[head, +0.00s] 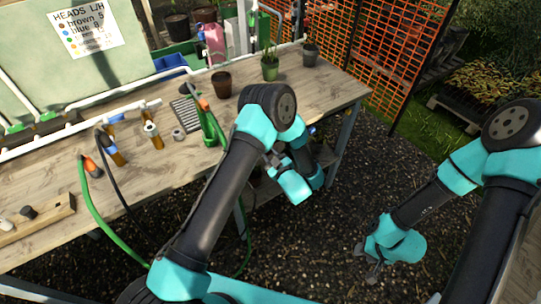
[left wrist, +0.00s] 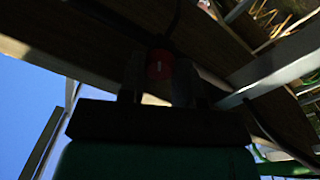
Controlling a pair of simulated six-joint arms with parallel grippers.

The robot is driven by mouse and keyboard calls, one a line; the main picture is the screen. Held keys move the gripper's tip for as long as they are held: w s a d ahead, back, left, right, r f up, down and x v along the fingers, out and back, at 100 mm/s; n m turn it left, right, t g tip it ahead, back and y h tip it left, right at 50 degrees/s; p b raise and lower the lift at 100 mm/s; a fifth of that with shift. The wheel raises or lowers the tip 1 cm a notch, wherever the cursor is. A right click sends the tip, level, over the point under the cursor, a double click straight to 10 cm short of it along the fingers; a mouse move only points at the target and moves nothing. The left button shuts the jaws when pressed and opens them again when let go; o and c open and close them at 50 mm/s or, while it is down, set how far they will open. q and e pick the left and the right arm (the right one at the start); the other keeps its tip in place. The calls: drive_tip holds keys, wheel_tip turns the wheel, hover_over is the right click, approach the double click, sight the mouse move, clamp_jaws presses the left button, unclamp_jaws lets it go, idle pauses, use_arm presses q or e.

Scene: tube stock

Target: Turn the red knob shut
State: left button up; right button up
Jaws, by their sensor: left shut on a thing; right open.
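The red knob (left wrist: 159,65) shows in the left wrist view, under the dark underside of the bench. My left gripper (left wrist: 157,82) has a finger on either side of it and is shut on it. In the head view my left gripper (head: 273,158) is at the bench's front edge, mostly behind my own arm, and the knob is hidden there. How far the knob is turned cannot be told. My right gripper (head: 372,265) is open and empty, low over the gravel at the right.
The wooden bench (head: 325,92) carries plant pots (head: 222,84), hose fittings (head: 153,135), white pipes and a green hose (head: 98,215) that hangs over the front. Bench legs and rails lie close around my left gripper. The gravel around my right gripper is clear.

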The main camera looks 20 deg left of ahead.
use_arm(q)
drive_tip(key=n, duration=1.5)
drive_tip(key=n+g+y, duration=0.1)
drive_tip(key=n, duration=1.4)
drive_tip(key=shift+w+d+n+g, duration=0.1)
drive_tip(key=shift+n+g, duration=0.2)
drive_tip(key=shift+n, duration=0.1)
drive_tip(key=o, duration=0.9)
drive_tip(key=shift+o, duration=0.2)
drive_tip(key=shift+d, duration=0.1)
